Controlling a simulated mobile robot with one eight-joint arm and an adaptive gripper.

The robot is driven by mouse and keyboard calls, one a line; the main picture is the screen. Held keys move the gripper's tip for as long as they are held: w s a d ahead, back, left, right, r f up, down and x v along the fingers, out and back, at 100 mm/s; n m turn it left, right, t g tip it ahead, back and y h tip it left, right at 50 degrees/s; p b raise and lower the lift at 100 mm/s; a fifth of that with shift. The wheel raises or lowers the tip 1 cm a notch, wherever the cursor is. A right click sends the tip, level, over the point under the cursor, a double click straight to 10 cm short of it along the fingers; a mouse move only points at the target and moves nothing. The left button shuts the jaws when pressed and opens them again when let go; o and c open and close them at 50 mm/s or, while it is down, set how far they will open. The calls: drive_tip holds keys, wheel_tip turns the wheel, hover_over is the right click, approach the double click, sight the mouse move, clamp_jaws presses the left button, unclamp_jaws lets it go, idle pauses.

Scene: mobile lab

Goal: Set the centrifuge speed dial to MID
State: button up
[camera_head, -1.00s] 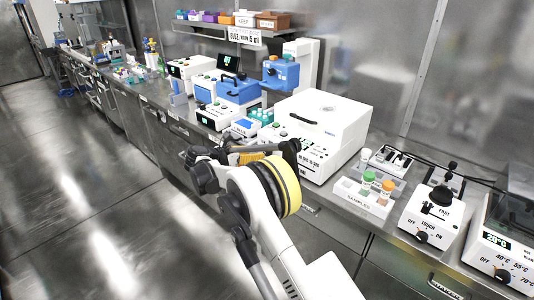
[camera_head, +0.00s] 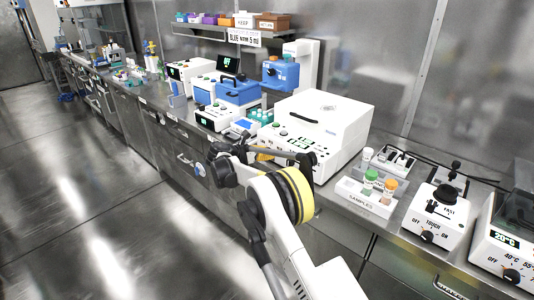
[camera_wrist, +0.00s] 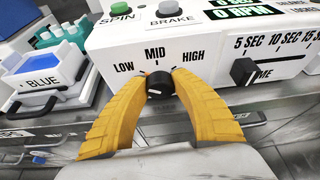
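The centrifuge (camera_head: 325,115) is a large white box on the bench, and its front panel fills the upper part of the wrist view (camera_wrist: 215,50). The black speed dial (camera_wrist: 160,86) sits under the labels LOW, MID and HIGH. A small light mark shows on its lower face, but I cannot tell clearly which label it points to. My gripper (camera_wrist: 161,76) has its two yellow fingers on either side of the dial, tips apparently closed against it. In the head view, my arm hides the dial and most of the fingers.
A black time slider (camera_wrist: 244,71) is right of the dial. The green SPIN (camera_wrist: 121,8) and grey BRAKE (camera_wrist: 166,9) buttons are above. A BLUE-labelled unit (camera_wrist: 45,75) stands left. The SAMPLES rack (camera_head: 365,197) is right of the centrifuge on the bench.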

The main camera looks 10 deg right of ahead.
clamp_jaws()
drive_tip(key=shift+s+m+t+y+p, duration=0.1)
drive_tip(key=shift+m+t+y+p, duration=0.3)
drive_tip(key=shift+m+t, duration=0.3)
drive_tip(key=m+t, duration=0.1)
drive_tip(key=m, duration=0.1)
drive_tip(key=shift+m+y, duration=0.3)
drive_tip(key=shift+y, duration=0.1)
drive_tip(key=m+t, duration=0.2)
drive_tip(key=m, duration=0.2)
drive_tip(key=shift+f+t+y+b, duration=0.1)
drive_tip(key=shift+t+y+b, duration=0.2)
drive_tip(key=shift+y+b, duration=0.1)
drive_tip(key=o, duration=1.1)
unclamp_jaws()
drive_tip(key=shift+o, duration=0.2)
drive_tip(key=shift+s, duration=0.1)
